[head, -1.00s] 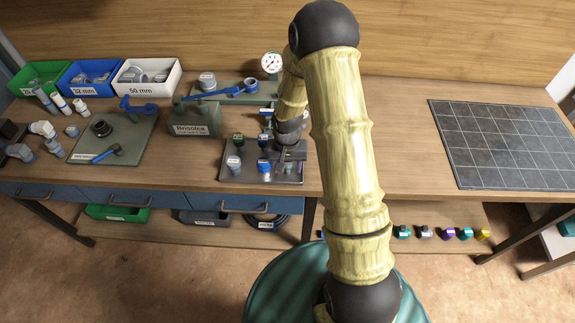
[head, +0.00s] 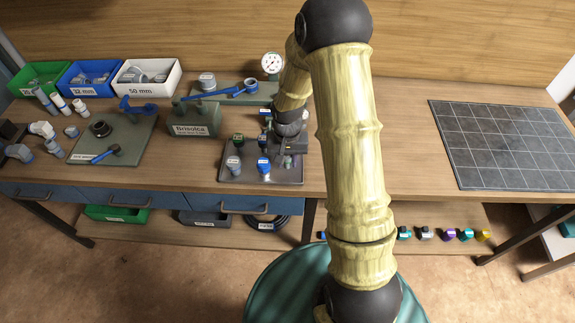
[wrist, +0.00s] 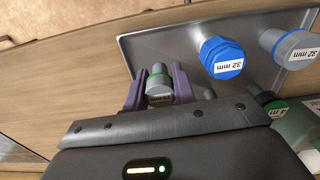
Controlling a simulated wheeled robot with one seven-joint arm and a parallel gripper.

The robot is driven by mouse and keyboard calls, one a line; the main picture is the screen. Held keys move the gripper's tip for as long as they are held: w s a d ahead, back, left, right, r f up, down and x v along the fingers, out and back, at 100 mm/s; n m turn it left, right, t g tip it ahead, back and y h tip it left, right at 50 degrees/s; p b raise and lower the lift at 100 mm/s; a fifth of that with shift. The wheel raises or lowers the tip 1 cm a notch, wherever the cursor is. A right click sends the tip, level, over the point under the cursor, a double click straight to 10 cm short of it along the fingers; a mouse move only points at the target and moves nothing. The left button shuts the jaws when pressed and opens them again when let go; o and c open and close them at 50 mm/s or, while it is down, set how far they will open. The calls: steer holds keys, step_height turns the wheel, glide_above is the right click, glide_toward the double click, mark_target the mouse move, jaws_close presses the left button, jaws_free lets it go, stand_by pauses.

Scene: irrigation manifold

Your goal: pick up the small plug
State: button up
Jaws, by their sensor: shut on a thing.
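The small plug (wrist: 158,82) is grey with a green ring and a white label whose text I cannot read. In the wrist view it sits between the two purple fingers of my gripper (wrist: 159,88), which is shut on it. The plug is near the edge of the grey tray (wrist: 140,42); whether it touches the tray I cannot tell. In the head view my gripper (head: 288,160) is over the right part of the tray (head: 235,178), and the plug cannot be made out there.
A blue-topped fitting (wrist: 222,58) marked 32 mm stands on the tray beside my gripper. A grey 32 mm fitting (wrist: 291,46) and a green-ringed one (wrist: 264,99) are farther right. A label block (head: 194,122) stands behind the tray. Bench right of my arm is clear up to the dark gridded mat (head: 500,145).

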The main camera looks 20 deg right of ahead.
step_height(320, 180, up, 7)
steer(key=shift+f+b, duration=0.15)
steer(key=shift+b, duration=0.15)
stand_by(0.5)
